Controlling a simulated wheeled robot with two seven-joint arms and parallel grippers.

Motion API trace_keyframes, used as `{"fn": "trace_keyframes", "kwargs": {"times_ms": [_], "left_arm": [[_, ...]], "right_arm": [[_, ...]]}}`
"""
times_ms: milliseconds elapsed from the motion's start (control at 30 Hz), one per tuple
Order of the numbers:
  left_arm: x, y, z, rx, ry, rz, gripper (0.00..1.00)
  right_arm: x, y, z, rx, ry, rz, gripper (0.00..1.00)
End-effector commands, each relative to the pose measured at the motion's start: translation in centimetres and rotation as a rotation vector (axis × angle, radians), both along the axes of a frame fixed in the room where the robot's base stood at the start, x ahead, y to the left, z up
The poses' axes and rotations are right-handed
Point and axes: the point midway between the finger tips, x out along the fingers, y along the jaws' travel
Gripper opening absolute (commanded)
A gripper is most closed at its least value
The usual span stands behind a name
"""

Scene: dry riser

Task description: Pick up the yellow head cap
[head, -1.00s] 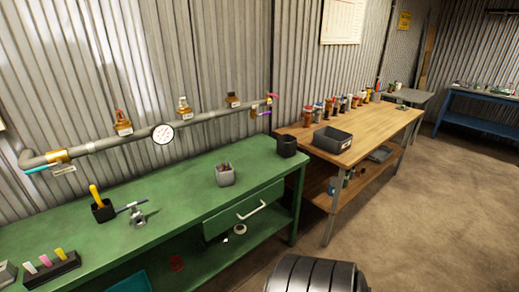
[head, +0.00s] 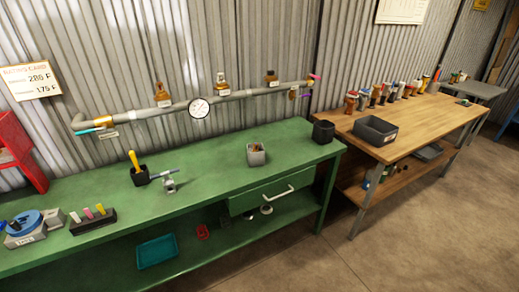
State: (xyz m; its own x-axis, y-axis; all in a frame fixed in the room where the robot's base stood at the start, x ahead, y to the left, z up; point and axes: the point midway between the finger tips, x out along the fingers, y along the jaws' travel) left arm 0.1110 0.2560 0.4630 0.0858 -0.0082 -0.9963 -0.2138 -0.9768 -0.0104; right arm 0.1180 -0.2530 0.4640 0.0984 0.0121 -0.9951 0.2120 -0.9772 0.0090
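No yellow head cap can be made out for certain. On the wooden table (head: 432,125), a row of small bottle-like pieces with coloured tops (head: 385,93) stands along the wall; they are too small to tell each top apart. A tall orange-yellow piece (head: 426,82) stands at the right part of that row. On the green bench (head: 205,170), a yellow-tipped peg (head: 100,209) stands in a black block (head: 88,224), beside pink and white ones. A yellow handle (head: 134,160) sticks up from a black cup (head: 140,176). Neither of my grippers is in view.
A grey pipe (head: 240,94) with a gauge (head: 199,108) and brass fittings runs along the wall. The floor (head: 420,215) in front is clear.

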Motion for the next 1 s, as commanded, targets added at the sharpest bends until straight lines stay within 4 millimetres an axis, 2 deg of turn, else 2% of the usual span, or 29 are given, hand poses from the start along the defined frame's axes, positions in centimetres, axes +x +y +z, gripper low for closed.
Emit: {"fn": "trace_keyframes", "kwargs": {"times_ms": [467, 500, 533, 867, 900, 933, 967, 1000], "left_arm": [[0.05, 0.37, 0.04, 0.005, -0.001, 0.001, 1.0], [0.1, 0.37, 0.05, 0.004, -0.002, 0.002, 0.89], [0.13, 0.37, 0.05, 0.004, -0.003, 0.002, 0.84], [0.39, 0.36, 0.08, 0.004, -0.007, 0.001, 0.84], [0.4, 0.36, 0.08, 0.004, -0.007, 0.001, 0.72], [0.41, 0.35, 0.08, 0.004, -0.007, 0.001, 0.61], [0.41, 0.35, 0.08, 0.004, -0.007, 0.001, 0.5], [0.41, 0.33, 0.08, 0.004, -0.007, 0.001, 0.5]], "right_arm": [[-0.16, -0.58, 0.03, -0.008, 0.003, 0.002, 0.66], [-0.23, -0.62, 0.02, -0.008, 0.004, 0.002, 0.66], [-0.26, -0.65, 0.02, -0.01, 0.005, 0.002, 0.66], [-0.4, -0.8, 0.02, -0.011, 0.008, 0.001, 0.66], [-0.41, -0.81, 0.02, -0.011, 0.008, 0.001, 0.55], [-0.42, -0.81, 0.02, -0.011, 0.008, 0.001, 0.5], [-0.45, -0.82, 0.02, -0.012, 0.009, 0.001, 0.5], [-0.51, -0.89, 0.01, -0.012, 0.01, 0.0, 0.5]]}}
